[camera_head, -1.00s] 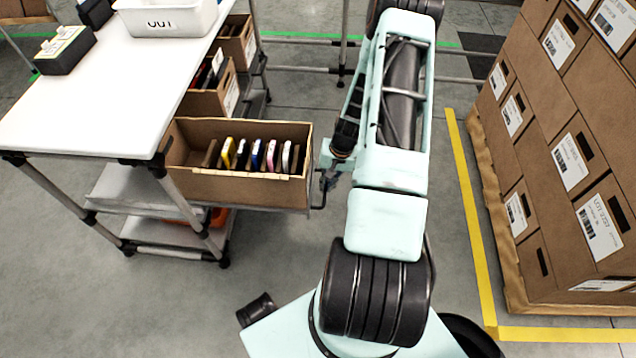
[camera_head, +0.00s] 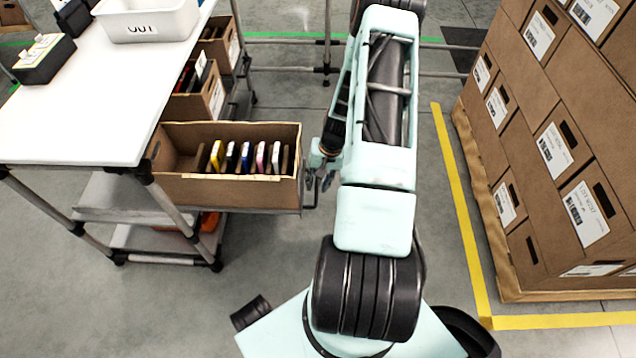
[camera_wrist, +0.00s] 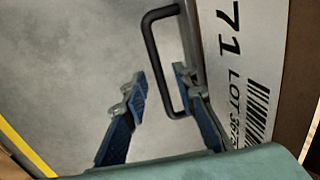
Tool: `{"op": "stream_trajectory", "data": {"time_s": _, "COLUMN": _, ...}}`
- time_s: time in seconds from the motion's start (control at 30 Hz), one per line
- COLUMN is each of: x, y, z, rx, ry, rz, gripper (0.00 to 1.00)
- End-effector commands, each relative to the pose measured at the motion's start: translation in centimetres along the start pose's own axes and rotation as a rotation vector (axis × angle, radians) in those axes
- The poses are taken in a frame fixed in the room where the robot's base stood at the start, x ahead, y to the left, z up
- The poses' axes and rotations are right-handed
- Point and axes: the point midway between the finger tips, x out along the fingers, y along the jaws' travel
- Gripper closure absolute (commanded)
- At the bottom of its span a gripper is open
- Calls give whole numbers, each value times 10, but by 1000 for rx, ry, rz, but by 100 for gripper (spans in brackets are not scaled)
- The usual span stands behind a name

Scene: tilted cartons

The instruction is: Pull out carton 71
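Carton 71 is the brown open-top carton (camera_head: 225,190) sticking out of the rack at the right end of the white table. The wrist view shows its white label (camera_wrist: 243,60) reading 71 and LOT. Several coloured flat items stand tilted inside it. A dark loop handle (camera_wrist: 154,48) is at its right end, also visible in the head view (camera_head: 314,193). My gripper (camera_wrist: 160,86) is open, its blue-padded fingers apart. In the wrist view the handle's outer bar lies between the fingertips; contact is not clear. In the head view my gripper (camera_head: 322,181) is beside the handle.
More cartons (camera_head: 198,98) sit on the rack behind. The white table (camera_head: 75,110) holds a white bin (camera_head: 145,22). A tall stack of labelled cartons (camera_head: 555,150) stands at right behind a yellow floor line (camera_head: 455,190). Grey floor is clear between.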

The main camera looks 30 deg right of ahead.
Motion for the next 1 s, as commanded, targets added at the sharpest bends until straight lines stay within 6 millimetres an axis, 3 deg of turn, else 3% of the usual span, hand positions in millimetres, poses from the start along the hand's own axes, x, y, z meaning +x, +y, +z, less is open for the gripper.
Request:
{"op": "stream_trajectory", "data": {"time_s": 0.17, "x": -15, "y": 0, "z": -1, "rx": 0, "ry": 3, "rz": 0, "gripper": 74}}
{"op": "stream_trajectory", "data": {"time_s": 0.7, "x": -105, "y": 0, "z": -1, "rx": 0, "ry": 2, "rz": 0, "gripper": 74}}
{"op": "stream_trajectory", "data": {"time_s": 1.0, "x": -120, "y": 0, "z": 0, "rx": 1, "ry": 0, "rz": 0, "gripper": 74}}
